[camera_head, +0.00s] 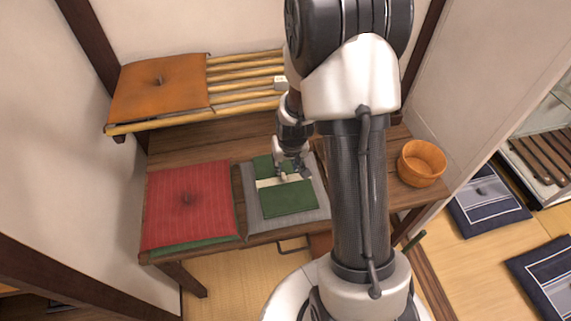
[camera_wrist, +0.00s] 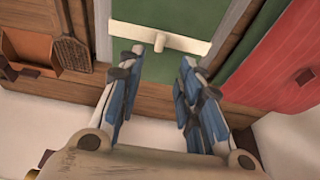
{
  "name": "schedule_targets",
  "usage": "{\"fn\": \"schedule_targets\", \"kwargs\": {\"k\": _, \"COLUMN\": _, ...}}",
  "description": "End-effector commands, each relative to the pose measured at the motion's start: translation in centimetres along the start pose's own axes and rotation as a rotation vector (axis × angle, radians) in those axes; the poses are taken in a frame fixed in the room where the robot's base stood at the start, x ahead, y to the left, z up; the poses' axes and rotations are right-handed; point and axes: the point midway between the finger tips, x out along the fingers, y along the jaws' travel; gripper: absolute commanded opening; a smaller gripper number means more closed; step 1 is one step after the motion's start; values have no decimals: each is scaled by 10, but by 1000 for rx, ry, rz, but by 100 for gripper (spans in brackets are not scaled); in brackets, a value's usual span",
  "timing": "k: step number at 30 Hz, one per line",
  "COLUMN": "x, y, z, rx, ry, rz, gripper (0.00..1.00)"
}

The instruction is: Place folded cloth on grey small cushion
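The folded cloth (camera_head: 287,201) is dark green with a cream band across it. It lies flat on the grey small cushion (camera_head: 254,216), whose grey edges show around it, on the wooden bench. My gripper (camera_head: 292,166) is over the back part of the cloth and hides some of it; the gap in height is hard to judge. In the wrist view my gripper (camera_wrist: 158,68) has its two fingers apart with nothing between them. The green cloth (camera_wrist: 170,14) and its cream band with a small toggle show beyond the fingertips.
A red cushion (camera_head: 188,205) lies left of the grey one, with green under its front edge. An orange cushion (camera_head: 160,88) rests on a bamboo shelf (camera_head: 240,88) behind. A wooden tub (camera_head: 421,163) stands at the bench's right end. Dark blue cushions (camera_head: 487,205) lie on the floor.

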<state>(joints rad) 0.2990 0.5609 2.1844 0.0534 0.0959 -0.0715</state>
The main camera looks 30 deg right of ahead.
Motion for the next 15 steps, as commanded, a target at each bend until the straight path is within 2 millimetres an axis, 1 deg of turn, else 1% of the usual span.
{"fn": "schedule_targets", "kwargs": {"k": 2, "x": -9, "y": -1, "z": -1, "rx": -2, "ry": 2, "rz": -1, "gripper": 33}}
{"fn": "schedule_targets", "kwargs": {"k": 5, "x": -31, "y": -8, "z": -4, "rx": -14, "ry": 12, "rz": -6, "gripper": 33}}
{"fn": "schedule_targets", "kwargs": {"k": 8, "x": -73, "y": -21, "z": -6, "rx": -41, "ry": 28, "rz": -17, "gripper": 33}}
{"fn": "schedule_targets", "kwargs": {"k": 9, "x": -93, "y": -27, "z": -5, "rx": -54, "ry": 35, "rz": -23, "gripper": 33}}
{"fn": "schedule_targets", "kwargs": {"k": 10, "x": -109, "y": -32, "z": -2, "rx": -65, "ry": 39, "rz": -27, "gripper": 33}}
{"fn": "schedule_targets", "kwargs": {"k": 11, "x": -125, "y": -36, "z": 1, "rx": -76, "ry": 43, "rz": -31, "gripper": 33}}
{"fn": "schedule_targets", "kwargs": {"k": 12, "x": -146, "y": -42, "z": 6, "rx": -91, "ry": 48, "rz": -37, "gripper": 33}}
{"fn": "schedule_targets", "kwargs": {"k": 14, "x": -175, "y": -50, "z": 17, "rx": -112, "ry": 55, "rz": -45, "gripper": 33}}
{"fn": "schedule_targets", "kwargs": {"k": 15, "x": -193, "y": -54, "z": 26, "rx": -126, "ry": 59, "rz": -50, "gripper": 33}}
